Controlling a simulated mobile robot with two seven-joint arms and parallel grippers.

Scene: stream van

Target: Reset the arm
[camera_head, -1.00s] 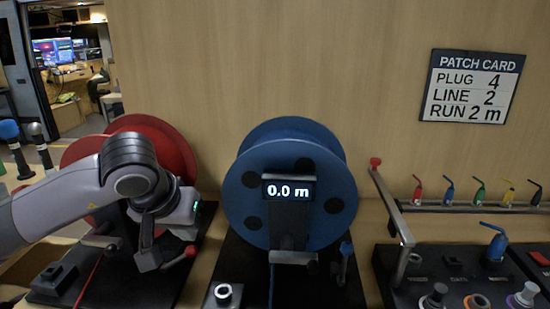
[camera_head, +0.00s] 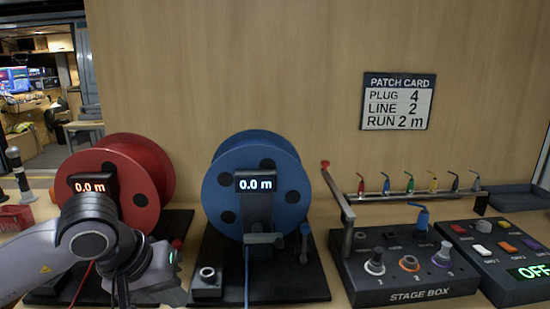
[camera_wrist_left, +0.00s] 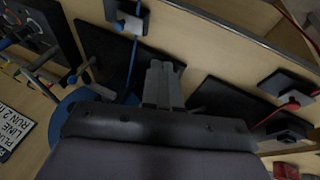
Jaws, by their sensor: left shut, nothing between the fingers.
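My left arm (camera_head: 95,250) comes in from the left of the head view, low in front of the red cable reel (camera_head: 140,180). Its hand is at the bottom edge, partly cut off. In the left wrist view my left gripper (camera_wrist_left: 163,72) shows its two fingers together, shut and empty, above the black base plates and clear of the reels' handles as far as I can tell. My right gripper is not in view.
The blue reel (camera_head: 255,190) stands right of the red one; both displays read 0.0 m. Further right are the stage box (camera_head: 405,285), a rack of coloured plugs (camera_head: 415,198) and a panel reading OFF (camera_head: 515,262). The patch card (camera_head: 398,101) hangs on the wall.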

